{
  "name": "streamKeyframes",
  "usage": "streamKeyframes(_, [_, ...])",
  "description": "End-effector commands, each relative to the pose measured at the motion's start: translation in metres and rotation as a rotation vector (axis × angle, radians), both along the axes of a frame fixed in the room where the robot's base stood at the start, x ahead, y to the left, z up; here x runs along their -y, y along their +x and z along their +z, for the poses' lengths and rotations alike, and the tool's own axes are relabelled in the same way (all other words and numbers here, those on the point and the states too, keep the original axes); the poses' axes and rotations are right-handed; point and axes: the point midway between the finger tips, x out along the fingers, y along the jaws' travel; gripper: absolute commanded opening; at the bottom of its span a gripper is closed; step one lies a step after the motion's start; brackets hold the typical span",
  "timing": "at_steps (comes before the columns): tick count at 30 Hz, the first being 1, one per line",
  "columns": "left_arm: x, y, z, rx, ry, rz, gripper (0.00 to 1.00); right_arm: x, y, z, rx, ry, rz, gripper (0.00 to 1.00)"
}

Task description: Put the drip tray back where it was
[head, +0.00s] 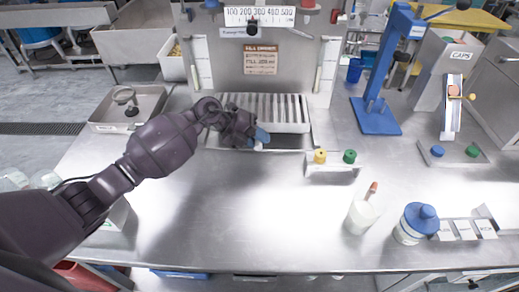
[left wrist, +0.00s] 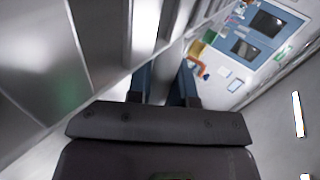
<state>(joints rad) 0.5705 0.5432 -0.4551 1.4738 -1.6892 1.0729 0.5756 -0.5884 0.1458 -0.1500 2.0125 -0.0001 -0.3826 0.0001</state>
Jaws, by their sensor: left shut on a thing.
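The drip tray (head: 290,112) is a grey metal tray with a slatted top, at the foot of the upright machine panel in the head view. Its slats run front to back. My left gripper (head: 259,139) is at the tray's front edge, with its blue fingertips low in front of the slats. In the left wrist view, my left gripper (left wrist: 164,80) shows its two blue fingers with bright metal between and beyond them. It is shut on the drip tray, though the contact is partly hidden. A shallow metal recess (head: 289,143) shows below the tray's front. My right gripper is not in view.
A small rack (head: 333,166) with yellow and green knobs stands right of the tray's front. A white cup (head: 361,216) and a blue-lidded jar (head: 413,226) stand front right. A blue stand (head: 376,115) is behind. The front middle counter is clear.

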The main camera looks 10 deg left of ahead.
Motion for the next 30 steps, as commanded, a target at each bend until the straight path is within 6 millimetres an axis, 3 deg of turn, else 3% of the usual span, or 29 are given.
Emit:
streamKeyframes(9, [0.000, 0.000, -0.039, -0.003, -0.002, 0.002, 0.00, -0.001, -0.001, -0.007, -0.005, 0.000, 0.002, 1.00])
streamKeyframes(21, [0.000, 0.000, -0.043, 0.001, -0.001, -0.001, 0.00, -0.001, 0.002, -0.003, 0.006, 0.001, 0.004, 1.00])
streamKeyframes(22, [0.000, 0.000, -0.044, -0.001, 0.000, 0.000, 0.22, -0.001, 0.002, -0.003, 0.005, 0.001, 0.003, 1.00])
streamKeyframes(24, [0.000, 0.000, -0.043, -0.001, 0.000, -0.001, 0.31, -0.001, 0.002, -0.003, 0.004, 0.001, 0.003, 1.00])
streamKeyframes(30, [0.000, 0.000, -0.043, -0.001, 0.000, 0.001, 0.31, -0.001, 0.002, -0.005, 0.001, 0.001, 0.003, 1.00])
